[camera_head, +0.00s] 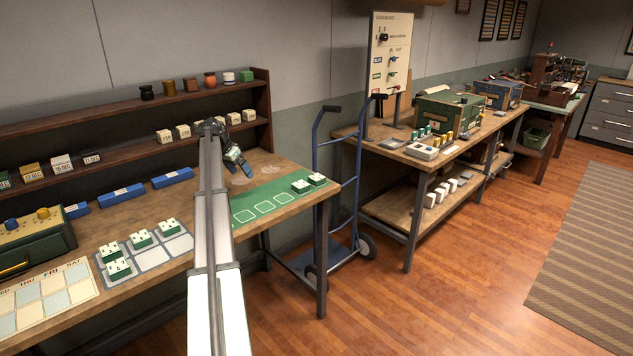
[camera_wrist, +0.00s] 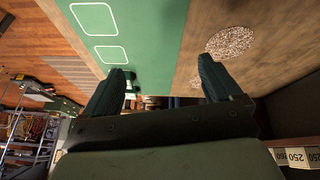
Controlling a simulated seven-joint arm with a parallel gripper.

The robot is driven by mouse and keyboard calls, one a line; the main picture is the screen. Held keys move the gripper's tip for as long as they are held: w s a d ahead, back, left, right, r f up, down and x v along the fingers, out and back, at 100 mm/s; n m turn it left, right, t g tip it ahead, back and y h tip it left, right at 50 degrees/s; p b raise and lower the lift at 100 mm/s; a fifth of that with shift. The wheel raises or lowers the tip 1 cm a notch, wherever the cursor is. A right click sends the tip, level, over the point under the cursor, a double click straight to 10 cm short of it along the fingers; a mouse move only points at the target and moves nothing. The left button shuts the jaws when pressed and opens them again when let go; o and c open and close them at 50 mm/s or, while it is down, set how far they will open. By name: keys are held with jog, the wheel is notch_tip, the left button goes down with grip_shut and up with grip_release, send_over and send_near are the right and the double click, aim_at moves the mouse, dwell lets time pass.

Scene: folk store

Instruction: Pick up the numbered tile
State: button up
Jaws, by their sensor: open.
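White-topped green tiles with dark marks sit in two groups on the workbench. Two, including a tile (camera_head: 317,179), are at the right end of the green mat (camera_head: 240,216). Several more, including a tile (camera_head: 168,226), are on the pale grid board (camera_head: 152,257). The marks are too small to read, so I cannot tell which tile is the numbered one. My gripper (camera_head: 238,163) is above the back of the bench, beyond the mat. In the wrist view my gripper (camera_wrist: 162,86) has its fingers wide apart with nothing held. The mat (camera_wrist: 160,40) shows there with empty outlined squares.
A shelf (camera_head: 140,147) with labelled blocks stands behind the bench. Blue bars (camera_head: 172,178) lie along its foot. A round speckled patch (camera_wrist: 230,42) is beside the mat. A blue hand truck (camera_head: 318,200) stands right of the bench. A green box (camera_head: 30,242) is at left.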

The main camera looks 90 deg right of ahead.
jog(key=s+d+r+m, duration=0.15)
jog(key=s+d, duration=0.35)
jog(key=s, duration=0.7)
jog(key=s+d+r+m, duration=0.15)
jog(key=s+d, duration=0.35)
jog(key=s, duration=0.7)
send_over(316, 177)
jog(key=w, duration=0.2)
jog(key=f, duration=0.7)
jog(key=shift+a, duration=0.4)
jog(key=shift+t, duration=0.3)
jog(key=shift+s+a+x, duration=0.1)
jog(key=shift+a+x, duration=0.1)
jog(key=shift+x, duration=1.15)
jog(key=shift+s+a+x, duration=0.1)
jog(key=shift+a+x, duration=0.1)
jog(key=shift+x, duration=1.15)
jog(key=c, duration=1.2)
